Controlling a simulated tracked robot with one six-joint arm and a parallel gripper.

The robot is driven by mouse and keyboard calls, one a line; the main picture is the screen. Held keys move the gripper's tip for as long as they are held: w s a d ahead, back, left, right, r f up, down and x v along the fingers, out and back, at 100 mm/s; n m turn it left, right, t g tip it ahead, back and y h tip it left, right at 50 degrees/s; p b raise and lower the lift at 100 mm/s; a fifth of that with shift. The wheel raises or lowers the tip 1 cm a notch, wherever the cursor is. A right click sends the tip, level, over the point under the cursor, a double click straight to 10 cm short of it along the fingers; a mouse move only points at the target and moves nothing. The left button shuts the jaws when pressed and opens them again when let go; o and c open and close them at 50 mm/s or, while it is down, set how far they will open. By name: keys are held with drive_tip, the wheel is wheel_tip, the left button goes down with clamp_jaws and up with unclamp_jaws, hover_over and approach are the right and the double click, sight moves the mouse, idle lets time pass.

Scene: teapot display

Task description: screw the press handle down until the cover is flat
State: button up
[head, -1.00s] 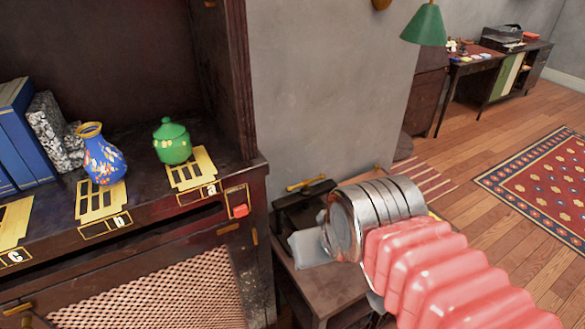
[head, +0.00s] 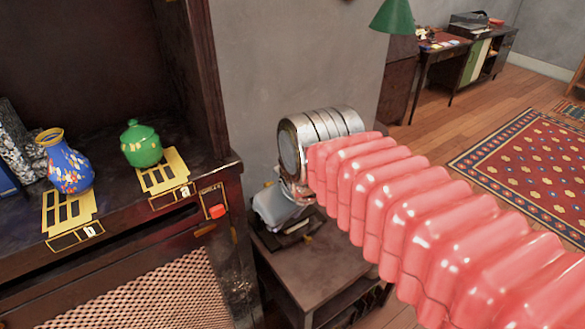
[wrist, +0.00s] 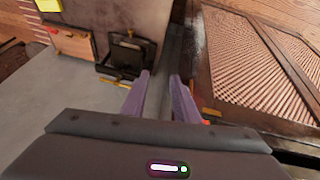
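The press (wrist: 127,55) is a dark flat frame with brass parts in the wrist view, up and left of my fingertips. A small brass piece (wrist: 129,34) stands out at its upper edge; I cannot tell for sure that it is the handle. In the head view the press (head: 297,240) lies on a small wooden table, mostly hidden behind my gripper. I cannot tell how flat its cover is. My gripper (wrist: 160,75) has its two purple fingers apart with nothing between them. It is apart from the press in the wrist view.
The small table (head: 318,275) stands beside a dark cabinet (head: 215,262) with a mesh front and a red button (head: 217,211). A green lidded pot (head: 141,146) and a blue vase (head: 68,165) stand on the cabinet.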

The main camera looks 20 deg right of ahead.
drive_tip(key=w+d+n+g, duration=0.1)
drive_tip(key=w+d+n, duration=0.3)
drive_tip(key=w, duration=0.4)
drive_tip(key=w+d+f+n+g, duration=0.1)
drive_tip(key=w+d+n, duration=0.4)
drive_tip(key=w+n, duration=0.2)
drive_tip(key=w+d+n, duration=0.5)
drive_tip(key=w+n, duration=0.1)
drive_tip(key=w, duration=0.4)
drive_tip(key=shift+w+f+g, duration=0.2)
drive_tip(key=shift+w+g, duration=0.2)
drive_tip(key=shift+a+f, duration=0.1)
drive_tip(key=w+f, duration=0.1)
drive_tip(key=f, duration=0.8)
drive_tip(key=w+f, duration=0.1)
drive_tip(key=f, duration=0.3)
drive_tip(key=shift+w+a+f, duration=0.2)
drive_tip(key=shift+w+a, duration=0.05)
drive_tip(key=shift+w, duration=0.05)
clamp_jaws()
drive_tip(key=shift+d, duration=0.1)
